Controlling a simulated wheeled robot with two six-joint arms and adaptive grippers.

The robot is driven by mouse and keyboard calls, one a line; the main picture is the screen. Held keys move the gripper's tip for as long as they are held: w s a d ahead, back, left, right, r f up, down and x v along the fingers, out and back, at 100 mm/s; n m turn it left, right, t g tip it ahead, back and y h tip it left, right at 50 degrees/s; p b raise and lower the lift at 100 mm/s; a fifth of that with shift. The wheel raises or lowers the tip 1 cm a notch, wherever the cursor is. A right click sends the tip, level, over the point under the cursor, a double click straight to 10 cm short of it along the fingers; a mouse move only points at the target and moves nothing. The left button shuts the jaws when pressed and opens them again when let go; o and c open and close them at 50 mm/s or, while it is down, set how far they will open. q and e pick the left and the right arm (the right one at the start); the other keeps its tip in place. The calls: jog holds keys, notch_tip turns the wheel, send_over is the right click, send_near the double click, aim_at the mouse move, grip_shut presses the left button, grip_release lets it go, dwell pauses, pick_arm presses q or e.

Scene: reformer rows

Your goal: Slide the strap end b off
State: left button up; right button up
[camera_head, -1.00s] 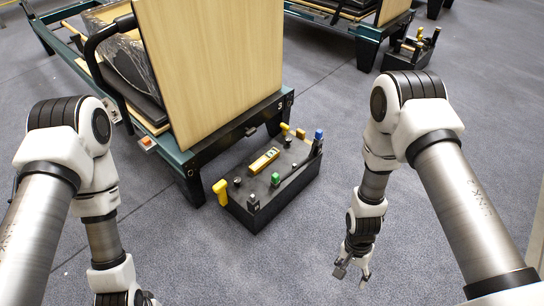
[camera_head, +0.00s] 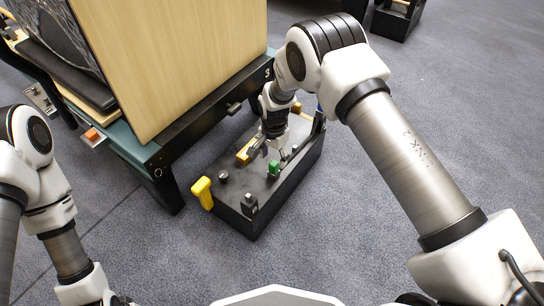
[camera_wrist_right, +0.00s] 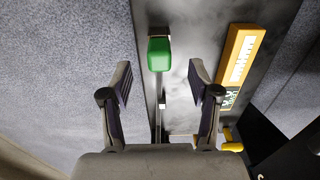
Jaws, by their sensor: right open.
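No part is marked as strap end b, and I cannot tell which piece it is. The black box (camera_head: 262,215) on the floor carries several small dark fittings, a green-capped piece (camera_head: 274,168) and a yellow handle (camera_head: 203,192) at its left end. My right gripper (camera_head: 268,152) is over the top of the box, beside the green piece. In the right wrist view, its open fingers (camera_wrist_right: 160,84) point toward the green cap (camera_wrist_right: 159,54), which lies ahead of the gap between them. Nothing is held. My left gripper (camera_head: 118,300) barely shows at the bottom edge.
A yellow device (camera_head: 245,154) with a display lies on the box top, close to the right gripper. The reformer frame (camera_head: 165,155) with its upright wooden board (camera_head: 170,60) stands close behind the box. Open grey floor lies to the right and in front.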

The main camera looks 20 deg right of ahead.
aim_at(274, 163)
notch_tip(274, 163, down, 6)
jog(key=b, duration=0.3)
jog(key=shift+f, duration=0.2)
grip_shut()
jog(key=shift+r+p, duration=2.45)
jog(key=shift+r, duration=0.4)
jog(key=shift+r, duration=0.1)
